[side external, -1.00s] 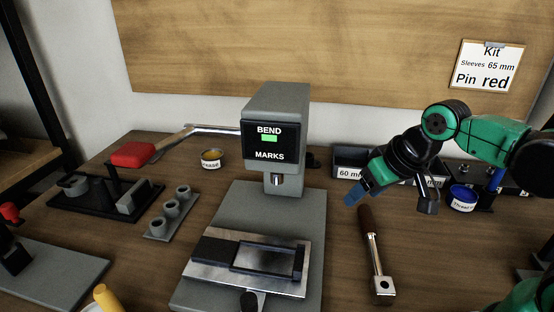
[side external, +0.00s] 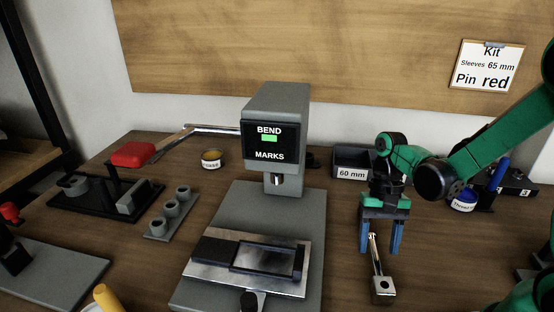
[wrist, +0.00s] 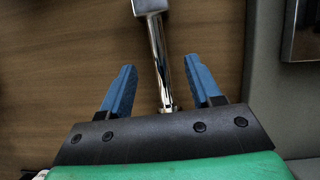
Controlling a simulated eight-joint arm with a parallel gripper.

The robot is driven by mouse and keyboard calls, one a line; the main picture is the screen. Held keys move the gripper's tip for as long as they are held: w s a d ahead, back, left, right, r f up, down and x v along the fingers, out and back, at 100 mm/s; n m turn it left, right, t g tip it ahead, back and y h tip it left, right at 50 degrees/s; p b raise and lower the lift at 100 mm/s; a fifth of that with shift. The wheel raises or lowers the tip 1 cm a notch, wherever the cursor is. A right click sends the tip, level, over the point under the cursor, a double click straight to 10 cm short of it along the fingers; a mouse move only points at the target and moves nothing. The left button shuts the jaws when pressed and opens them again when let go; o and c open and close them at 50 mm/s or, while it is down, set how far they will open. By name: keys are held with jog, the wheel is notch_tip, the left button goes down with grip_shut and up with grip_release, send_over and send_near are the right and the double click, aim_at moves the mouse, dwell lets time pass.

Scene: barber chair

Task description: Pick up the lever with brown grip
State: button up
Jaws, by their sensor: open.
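The lever (side external: 378,270) lies on the table to the right of the grey press. Its metal shaft and square head show in the side view, and its brown grip is hidden behind my gripper there. In the wrist view the lever's shiny shaft (wrist: 159,60) runs down between my fingers, with the head at the top edge. My gripper (side external: 380,253) is open and points down over the lever, its blue fingers on either side of the shaft. In the wrist view my gripper (wrist: 160,88) holds nothing, with gaps on both sides of the shaft.
The grey press (side external: 275,135) with the BEND MARKS display stands left of my gripper. A 60 mm bin (side external: 351,172) and a blue-topped tin (side external: 463,197) sit behind. Table around the lever's head is clear.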

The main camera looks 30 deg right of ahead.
jog(key=shift+x, duration=1.35)
jog(key=shift+f, duration=0.1)
grip_shut()
dwell(0.8)
